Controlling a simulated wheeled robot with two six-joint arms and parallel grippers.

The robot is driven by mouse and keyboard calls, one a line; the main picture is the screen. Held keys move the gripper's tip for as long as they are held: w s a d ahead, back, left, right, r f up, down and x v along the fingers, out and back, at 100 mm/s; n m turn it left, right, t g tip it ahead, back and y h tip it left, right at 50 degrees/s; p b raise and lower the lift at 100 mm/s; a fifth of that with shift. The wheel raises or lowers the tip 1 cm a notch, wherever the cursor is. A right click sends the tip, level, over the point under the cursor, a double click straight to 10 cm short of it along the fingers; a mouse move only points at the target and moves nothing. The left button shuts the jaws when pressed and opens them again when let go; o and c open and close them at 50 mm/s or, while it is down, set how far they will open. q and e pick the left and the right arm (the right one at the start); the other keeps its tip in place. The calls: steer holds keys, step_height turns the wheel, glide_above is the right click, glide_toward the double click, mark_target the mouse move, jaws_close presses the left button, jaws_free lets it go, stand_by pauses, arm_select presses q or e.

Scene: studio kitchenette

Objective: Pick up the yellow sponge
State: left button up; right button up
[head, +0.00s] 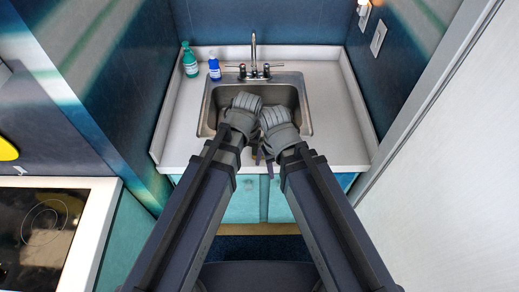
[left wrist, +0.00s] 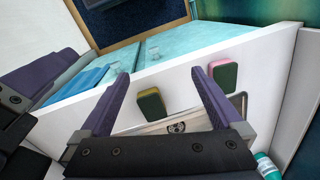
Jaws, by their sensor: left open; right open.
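The yellow sponge (left wrist: 152,104), with a dark side, shows in the left wrist view by the front of the sink. My left gripper (left wrist: 160,75) is open, with the sponge in the picture between its two purple fingers. I see no contact, and the gap in depth is unclear. In the head view my arms hide the sponge. My right gripper (left wrist: 47,74) is partly in the left wrist view, to the left of the sponge. Its fingertips are hard to make out.
A pink and green sponge (left wrist: 224,75) lies close to the right finger. A flat blue item (left wrist: 85,80) lies to the left. The sink (head: 298,88) is ahead, with a tap (head: 254,55) behind. A green bottle (head: 190,60) and blue bottle (head: 214,68) stand at the back left; the right counter (head: 334,100) is clear.

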arm_select(q)
steer(key=w+d+f+n+b, duration=0.1)
steer(key=w, duration=0.3)
steer(key=w+d+f+b, duration=0.1)
steer(key=w+d, duration=0.1)
steer(key=w, duration=0.1)
steer(key=w+d+f+n+h+b, duration=0.1)
steer(key=w, duration=0.3)
steer(key=shift+w+d+f+n, duration=0.15)
steer(key=shift+w+d+n, duration=0.05)
steer(key=shift+w+n, duration=0.1)
steer(key=shift+w+d, duration=0.1)
steer(key=shift+w, duration=0.1)
steer(key=f+b, duration=0.8)
steer(key=shift+s, duration=0.2)
steer(key=shift+r, duration=0.15)
steer(key=shift+c, duration=0.2)
steer(key=c, duration=1.5)
steer(key=shift+o, duration=0.2)
step_height(320, 180, up, 10)
steer(key=p, duration=1)
